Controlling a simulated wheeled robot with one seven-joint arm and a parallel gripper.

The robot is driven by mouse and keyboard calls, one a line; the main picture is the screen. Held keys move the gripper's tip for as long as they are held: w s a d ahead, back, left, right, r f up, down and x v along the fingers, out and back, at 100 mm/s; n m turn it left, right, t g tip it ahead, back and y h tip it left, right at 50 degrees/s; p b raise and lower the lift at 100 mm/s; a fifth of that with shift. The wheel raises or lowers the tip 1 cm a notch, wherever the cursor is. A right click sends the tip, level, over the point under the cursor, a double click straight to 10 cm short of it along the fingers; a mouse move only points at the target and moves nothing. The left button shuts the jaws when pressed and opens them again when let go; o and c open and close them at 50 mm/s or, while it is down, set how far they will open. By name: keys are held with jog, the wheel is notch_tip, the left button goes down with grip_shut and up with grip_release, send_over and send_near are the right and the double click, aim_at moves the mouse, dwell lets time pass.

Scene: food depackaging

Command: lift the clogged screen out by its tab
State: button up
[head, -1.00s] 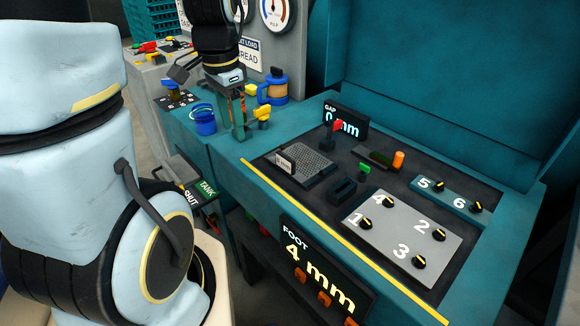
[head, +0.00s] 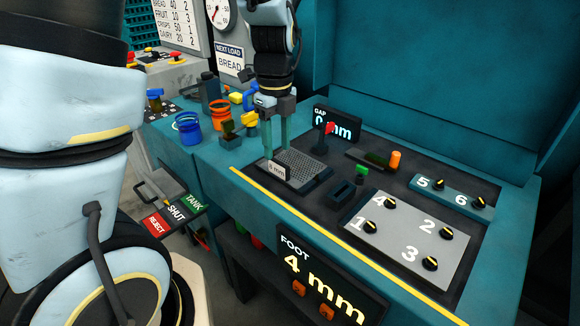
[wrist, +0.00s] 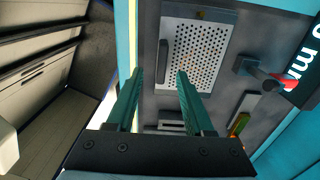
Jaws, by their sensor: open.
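The perforated grey screen (head: 306,166) lies in a dark frame set in the panel. In the wrist view the screen (wrist: 197,50) is a pale plate full of holes. The tab (wrist: 162,62) shows there as a dark bar, roughly in line with the gap of my gripper (wrist: 160,76). The exact height between fingertips and tab is hard to tell.
A red-topped lever (head: 328,128) stands behind the screen, near the GAP display (head: 338,124). A dark slotted block (head: 341,191) and a green button (head: 361,172) sit to the right. Blue (head: 187,127) and orange (head: 220,116) containers stand left of my gripper.

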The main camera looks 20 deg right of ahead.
aim_at(279, 162)
jog(key=shift+d+f+p, duration=0.15)
jog(key=shift+f+p, duration=0.65)
jog(key=shift+f, duration=2.2)
grip_shut()
jog(key=shift+w, duration=0.1)
